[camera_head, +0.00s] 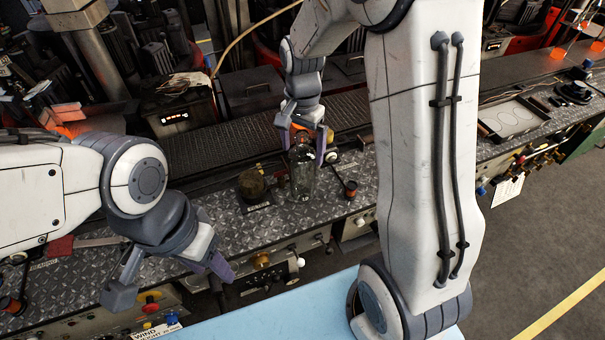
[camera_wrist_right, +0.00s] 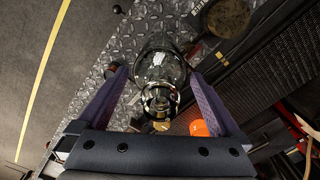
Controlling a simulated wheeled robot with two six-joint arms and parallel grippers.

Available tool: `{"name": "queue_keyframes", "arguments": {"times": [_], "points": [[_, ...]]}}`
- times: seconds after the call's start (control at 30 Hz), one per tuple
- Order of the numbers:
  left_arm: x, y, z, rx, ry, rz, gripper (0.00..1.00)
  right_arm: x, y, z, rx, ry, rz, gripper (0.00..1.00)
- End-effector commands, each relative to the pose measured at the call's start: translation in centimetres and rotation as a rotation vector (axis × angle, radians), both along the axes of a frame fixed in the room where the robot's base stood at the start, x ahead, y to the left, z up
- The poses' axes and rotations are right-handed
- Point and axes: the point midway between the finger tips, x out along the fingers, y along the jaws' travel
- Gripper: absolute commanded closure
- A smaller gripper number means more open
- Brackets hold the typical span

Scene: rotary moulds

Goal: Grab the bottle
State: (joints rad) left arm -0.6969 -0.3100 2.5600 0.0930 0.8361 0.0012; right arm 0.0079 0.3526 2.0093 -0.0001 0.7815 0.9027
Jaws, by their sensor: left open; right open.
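A clear glass bottle (camera_head: 302,176) stands upright on the diamond-plate metal ledge near the middle of the head view. My right gripper (camera_head: 306,150) is open, with its purple fingers on either side of the bottle's upper part. In the right wrist view the bottle (camera_wrist_right: 160,78) lies between the two spread fingers of the right gripper (camera_wrist_right: 160,95), its neck toward the palm. I see gaps beside the neck; whether a finger touches the bottle I cannot tell. My left gripper (camera_head: 172,280) is open and empty at the lower left, in front of the ledge and well away from the bottle.
A dark round pot (camera_head: 252,185) stands just left of the bottle. A small dark-handled knob (camera_head: 350,189) is close on its right. Behind runs a dark conveyor (camera_head: 230,130). A light blue surface (camera_head: 290,317) is at the front, and grey floor is free at right.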

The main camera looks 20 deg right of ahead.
Motion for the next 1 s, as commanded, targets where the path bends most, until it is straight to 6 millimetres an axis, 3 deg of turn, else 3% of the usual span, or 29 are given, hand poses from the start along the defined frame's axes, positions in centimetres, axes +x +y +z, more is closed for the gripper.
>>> {"name": "queue_keyframes", "arguments": {"times": [0.13,0.37,0.4,0.6,0.67,1.0], "points": [[0.0,0.0,0.4,0.000,0.000,0.000,0.50,-0.1,0.0,-1.5,0.000,0.001,0.000,0.00],[0.0,0.0,0.3,0.000,0.000,0.000,0.50,0.0,0.0,-1.7,0.000,-0.003,0.000,0.00],[0.0,0.0,0.3,0.000,0.000,0.000,0.50,0.0,0.0,-1.7,0.000,-0.003,0.000,0.04],[0.0,0.0,0.3,0.000,0.000,0.000,0.50,0.0,0.0,-1.7,0.000,-0.003,0.000,0.80],[0.0,0.0,0.3,0.000,0.000,0.000,0.50,0.0,0.0,-1.7,0.000,-0.003,0.000,1.00],[0.0,0.0,0.3,0.000,0.000,0.000,0.50,0.1,0.0,-1.4,0.000,-0.005,0.000,1.00]]}}
